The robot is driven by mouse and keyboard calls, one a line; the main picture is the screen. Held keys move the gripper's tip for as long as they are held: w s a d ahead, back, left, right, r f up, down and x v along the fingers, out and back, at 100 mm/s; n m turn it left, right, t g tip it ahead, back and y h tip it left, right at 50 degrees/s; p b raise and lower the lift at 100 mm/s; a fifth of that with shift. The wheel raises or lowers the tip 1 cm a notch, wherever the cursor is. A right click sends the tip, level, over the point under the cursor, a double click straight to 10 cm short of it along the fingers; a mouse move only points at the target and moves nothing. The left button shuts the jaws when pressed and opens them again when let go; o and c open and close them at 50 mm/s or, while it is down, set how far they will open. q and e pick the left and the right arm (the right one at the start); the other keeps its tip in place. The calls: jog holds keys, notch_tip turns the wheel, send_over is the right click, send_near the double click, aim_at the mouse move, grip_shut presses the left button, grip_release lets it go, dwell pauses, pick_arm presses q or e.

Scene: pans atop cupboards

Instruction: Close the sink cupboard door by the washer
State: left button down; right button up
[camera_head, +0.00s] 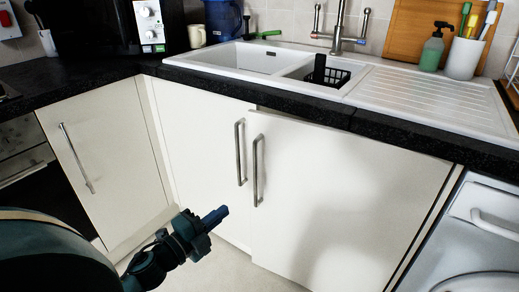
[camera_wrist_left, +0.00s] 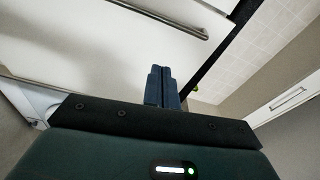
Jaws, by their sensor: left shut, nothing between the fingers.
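The cream sink cupboard door by the washer (camera_head: 345,200) is the right one of the pair under the sink, with a vertical bar handle (camera_head: 257,170) near its left edge. Its left edge stands slightly proud of the neighbouring door (camera_head: 205,150), and a dark gap shows above its top left corner. My left gripper (camera_head: 215,217) is in front of and below the handles, with its fingers together and empty. Its blue fingers also show in the left wrist view (camera_wrist_left: 161,85), close to a pale panel with a bar handle (camera_wrist_left: 165,18). My right gripper is out of view.
The white washer (camera_head: 465,240) stands at the right. The dark worktop (camera_head: 330,110) with the white sink (camera_head: 430,95) overhangs the doors. Another cupboard door (camera_head: 105,160) is at the left. Some floor (camera_head: 225,265) shows clear below.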

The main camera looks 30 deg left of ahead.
pick_arm(q)
jog(key=w+a+m+y, duration=0.1)
jog(key=w, duration=1.3)
jog(key=shift+w+r, duration=0.2)
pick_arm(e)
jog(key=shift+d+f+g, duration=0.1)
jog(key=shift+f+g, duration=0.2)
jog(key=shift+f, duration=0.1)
pick_arm(q)
jog(key=shift+w+b, duration=0.1)
jog(key=shift+b, duration=0.2)
